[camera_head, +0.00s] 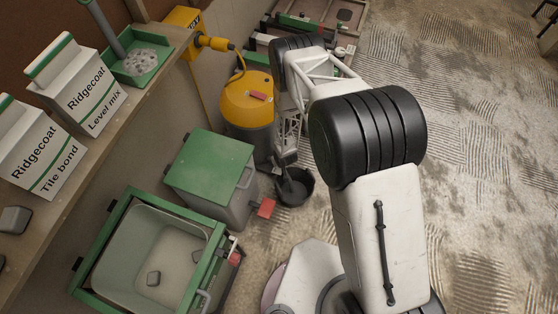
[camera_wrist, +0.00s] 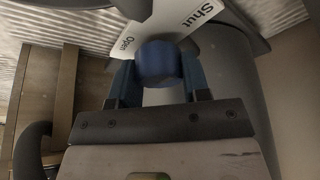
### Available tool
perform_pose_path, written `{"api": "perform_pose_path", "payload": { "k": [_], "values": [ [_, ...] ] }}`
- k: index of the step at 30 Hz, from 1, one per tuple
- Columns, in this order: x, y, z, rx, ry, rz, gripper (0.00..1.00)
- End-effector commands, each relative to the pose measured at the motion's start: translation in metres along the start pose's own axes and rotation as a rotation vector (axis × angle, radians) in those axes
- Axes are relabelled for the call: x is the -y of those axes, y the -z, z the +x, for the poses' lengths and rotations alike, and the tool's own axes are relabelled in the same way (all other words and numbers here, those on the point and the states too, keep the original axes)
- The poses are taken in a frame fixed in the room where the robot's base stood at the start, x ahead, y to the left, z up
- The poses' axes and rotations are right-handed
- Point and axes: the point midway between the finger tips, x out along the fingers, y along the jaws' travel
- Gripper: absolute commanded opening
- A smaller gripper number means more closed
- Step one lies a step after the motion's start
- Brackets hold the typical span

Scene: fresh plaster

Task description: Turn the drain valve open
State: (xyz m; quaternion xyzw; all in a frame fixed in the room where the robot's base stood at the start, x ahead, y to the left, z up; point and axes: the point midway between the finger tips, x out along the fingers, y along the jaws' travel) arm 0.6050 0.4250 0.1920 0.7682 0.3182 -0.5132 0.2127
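The drain valve shows in the wrist view as a blue knob (camera_wrist: 158,62) in front of a white label plate (camera_wrist: 198,22) marked "Open" on the left and "Shut" on the right. The knob is nearer the "Open" word in the picture. My gripper (camera_wrist: 160,80) has its blue fingers on both sides of the knob, seemingly touching it. A grey rounded body (camera_wrist: 215,85) stands behind. In the head view, my arm reaches down beside a yellow-topped grey vacuum (camera_head: 248,105); the valve and fingertips are not clear there.
A dark bucket (camera_head: 306,188) stands on the floor by my arm's end. A green-lidded grey box (camera_head: 212,160) and a green-framed tub (camera_head: 85,278) lie to the left. A shelf (camera_head: 100,140) holds bags and a tray. The patterned floor at right is mostly free.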

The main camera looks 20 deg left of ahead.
Motion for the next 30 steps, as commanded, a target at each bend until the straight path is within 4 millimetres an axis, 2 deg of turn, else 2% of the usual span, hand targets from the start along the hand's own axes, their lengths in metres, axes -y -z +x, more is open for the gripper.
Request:
{"api": "perform_pose_path", "payload": {
  "k": [1, 4, 17, 30],
  "values": [
    [0.0002, 0.0000, 0.0000, 0.000, 0.000, 0.000, 0.34],
    [0.0002, -0.0001, 0.0000, 0.000, 0.000, 0.000, 0.19],
    [0.0002, -0.0008, 0.0000, 0.001, 0.021, -0.050, 0.20],
    [-0.0003, -0.0011, 0.0001, 0.001, 0.118, -0.283, 0.20]
  ]
}}
